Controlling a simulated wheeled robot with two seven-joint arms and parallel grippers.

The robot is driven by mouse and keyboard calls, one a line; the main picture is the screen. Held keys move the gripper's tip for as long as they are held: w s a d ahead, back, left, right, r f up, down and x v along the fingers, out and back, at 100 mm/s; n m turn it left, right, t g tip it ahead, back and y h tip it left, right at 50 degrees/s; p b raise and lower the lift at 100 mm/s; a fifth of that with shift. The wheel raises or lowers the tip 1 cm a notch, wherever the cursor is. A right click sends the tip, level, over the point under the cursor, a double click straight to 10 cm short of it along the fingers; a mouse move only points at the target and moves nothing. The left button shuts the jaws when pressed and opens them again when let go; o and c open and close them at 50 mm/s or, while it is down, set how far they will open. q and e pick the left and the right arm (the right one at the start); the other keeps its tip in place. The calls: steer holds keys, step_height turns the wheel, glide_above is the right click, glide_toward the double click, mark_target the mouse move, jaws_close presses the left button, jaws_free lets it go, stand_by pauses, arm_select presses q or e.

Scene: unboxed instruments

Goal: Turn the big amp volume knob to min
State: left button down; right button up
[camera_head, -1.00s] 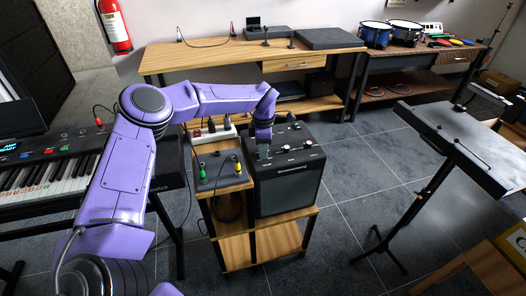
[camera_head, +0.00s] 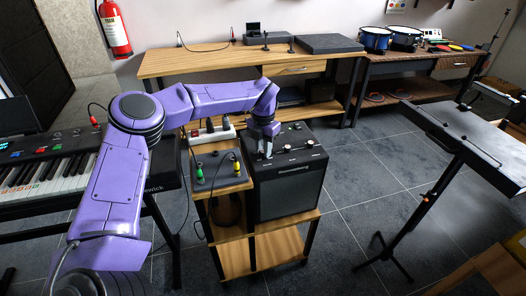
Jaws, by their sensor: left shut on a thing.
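The big amp (camera_head: 290,188) is a black box with a grey front grille, standing on a small wooden shelf unit. Its top panel carries several knobs, among them light ones (camera_head: 286,149) to the right of my gripper. My left gripper (camera_head: 266,153) points down at the left part of the panel, with its fingertips at the panel surface. It is shut on a small knob there, which the fingers mostly hide. Which knob it is cannot be read from here. My right gripper is not in view.
A small panel with green and yellow plugs (camera_head: 214,170) sits left of the amp, with a white power strip (camera_head: 212,134) behind it. A keyboard (camera_head: 45,170) stands at left. A black stand (camera_head: 470,145) stands at right, with open floor between.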

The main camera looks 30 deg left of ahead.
arm_select(q)
steer(key=n+b, duration=0.2)
steer(key=n, duration=0.1)
steer(key=shift+n, duration=0.3)
steer(key=n+b, duration=0.2)
steer(key=n, duration=0.1)
steer(key=shift+f+n, duration=0.1)
steer(key=shift+n, duration=0.2)
steer(key=n+b, duration=0.3)
steer(key=n, duration=0.1)
steer(key=shift+n+b, duration=1.1)
steer(key=shift+n, duration=0.5)
steer(key=shift+r, duration=0.2)
steer(key=c, duration=0.9)
jaws_free()
steer(key=shift+c, duration=0.2)
step_height(320, 180, up, 10)
steer(key=p, duration=0.1)
steer(key=shift+r+p, duration=0.25)
steer(key=shift+p, duration=0.05)
